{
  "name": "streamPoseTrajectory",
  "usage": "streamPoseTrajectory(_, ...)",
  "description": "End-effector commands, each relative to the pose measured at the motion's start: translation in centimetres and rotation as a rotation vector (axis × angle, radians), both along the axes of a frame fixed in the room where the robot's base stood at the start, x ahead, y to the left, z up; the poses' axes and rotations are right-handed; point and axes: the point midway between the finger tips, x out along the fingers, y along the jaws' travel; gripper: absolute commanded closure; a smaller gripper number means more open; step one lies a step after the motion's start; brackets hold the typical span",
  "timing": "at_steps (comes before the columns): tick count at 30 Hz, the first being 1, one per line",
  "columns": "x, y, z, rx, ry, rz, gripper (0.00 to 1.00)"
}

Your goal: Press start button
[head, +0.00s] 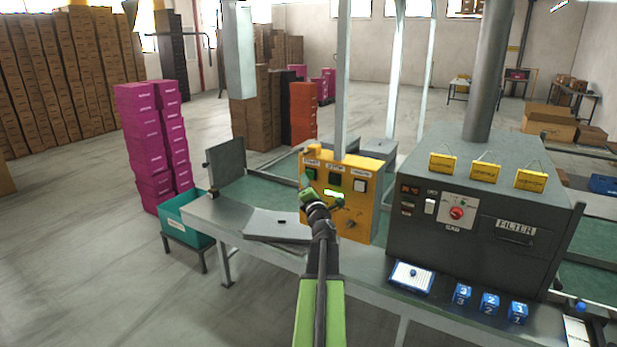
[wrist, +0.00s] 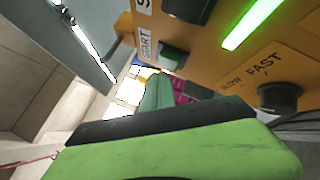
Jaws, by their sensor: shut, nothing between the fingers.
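The yellow control box (head: 350,222) stands on the line's table, in the middle of the head view. Its start button (head: 311,175) is the leftmost of its row; in the wrist view the dark green start button (wrist: 173,57) sits beside the START label. My gripper (head: 308,192) is shut and empty, in front of the box's left side and just below the start button in the head view. The green gripper body (wrist: 175,145) fills the bottom of the wrist view. I cannot tell whether the tip touches the box.
A second button (head: 335,179) and a white button (head: 359,186) sit right of start. A lit green strip (wrist: 252,24) and speed knob (wrist: 280,97) are below. The dark filter machine (head: 470,255) stands right. A grey plate (head: 275,226) lies left on the table.

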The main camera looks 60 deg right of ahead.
Motion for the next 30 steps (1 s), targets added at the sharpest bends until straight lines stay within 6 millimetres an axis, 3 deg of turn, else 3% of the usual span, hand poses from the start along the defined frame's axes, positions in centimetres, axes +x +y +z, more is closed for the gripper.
streamPoseTrajectory(11, 0.0, 0.3, 0.0, 0.000, 0.000, 0.000, 1.00)
streamPoseTrajectory(25, 0.0, 4.7, 0.0, 0.000, -0.001, 0.002, 1.00)
streamPoseTrajectory(30, 0.0, 5.2, 0.0, 0.000, 0.000, 0.000, 1.00)
